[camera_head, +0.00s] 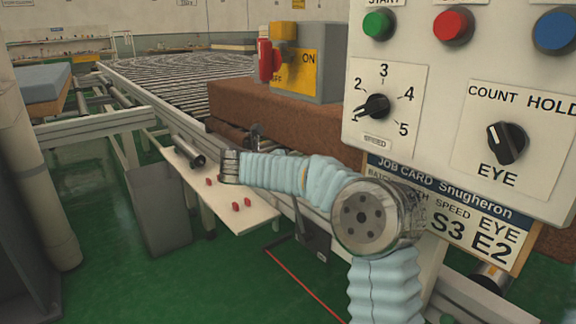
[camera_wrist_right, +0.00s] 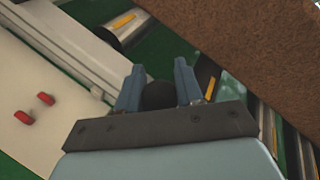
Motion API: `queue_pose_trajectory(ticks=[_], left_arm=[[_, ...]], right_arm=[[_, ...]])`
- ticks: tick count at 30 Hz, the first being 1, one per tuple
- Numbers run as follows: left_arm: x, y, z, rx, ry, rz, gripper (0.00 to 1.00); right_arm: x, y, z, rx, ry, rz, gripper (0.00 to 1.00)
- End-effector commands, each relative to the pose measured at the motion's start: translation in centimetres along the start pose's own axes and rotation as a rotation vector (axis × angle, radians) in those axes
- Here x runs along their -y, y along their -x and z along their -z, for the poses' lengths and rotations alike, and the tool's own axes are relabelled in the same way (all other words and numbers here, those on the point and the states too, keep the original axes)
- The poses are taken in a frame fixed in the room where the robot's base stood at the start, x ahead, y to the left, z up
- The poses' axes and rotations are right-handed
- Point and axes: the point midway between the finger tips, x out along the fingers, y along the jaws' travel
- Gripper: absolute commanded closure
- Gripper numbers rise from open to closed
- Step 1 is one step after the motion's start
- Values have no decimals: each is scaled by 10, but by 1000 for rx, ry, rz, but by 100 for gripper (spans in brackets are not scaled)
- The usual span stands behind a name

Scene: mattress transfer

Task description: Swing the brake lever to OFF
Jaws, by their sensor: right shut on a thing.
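A grey box (camera_head: 325,80) with a yellow ON/OFF plate (camera_head: 296,72) stands on the brown mattress in the head view. A red handle (camera_head: 265,60) stands upright at the plate's left edge, above the word OFF. Nothing of mine touches it. My right arm comes in from the lower right and reaches left, well below that box. In the right wrist view my right gripper (camera_wrist_right: 159,88) is shut on a dark round knob (camera_wrist_right: 158,96) between its blue fingers. Whether this knob belongs to the brake lever cannot be told. My left gripper is not in view.
The brown mattress (camera_head: 230,105) lies on the roller conveyor (camera_head: 170,75). A white shelf (camera_head: 225,195) with several small red pieces is beside the rail. A control panel (camera_head: 410,130) with buttons and dials fills the upper right, with a job card (camera_head: 440,200) below it.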

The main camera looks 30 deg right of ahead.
Motion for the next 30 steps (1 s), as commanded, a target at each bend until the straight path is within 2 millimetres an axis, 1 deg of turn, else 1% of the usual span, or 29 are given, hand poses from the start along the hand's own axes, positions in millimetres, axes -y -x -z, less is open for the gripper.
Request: queue_pose_trajectory(ticks=[1,2,6,7,15,17,19,23,27,30], left_arm=[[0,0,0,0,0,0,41],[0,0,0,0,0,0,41],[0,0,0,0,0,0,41],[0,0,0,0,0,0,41],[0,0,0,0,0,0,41],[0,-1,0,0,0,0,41],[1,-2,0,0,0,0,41],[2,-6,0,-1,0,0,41],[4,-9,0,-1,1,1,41],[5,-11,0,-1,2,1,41]], right_arm=[[-1,1,-4,13,-2,-6,100],[-1,1,-5,13,-3,-6,63],[-1,1,-4,11,-2,-5,41],[-1,1,-4,10,-2,-5,39],[-1,1,-2,7,-2,-4,39],[-1,4,-2,7,-2,-4,39],[-1,12,-2,8,-3,-4,39],[-2,38,-2,10,-2,-7,39],[-2,75,-2,11,-2,-7,39],[-2,98,-2,10,-1,-7,39]])
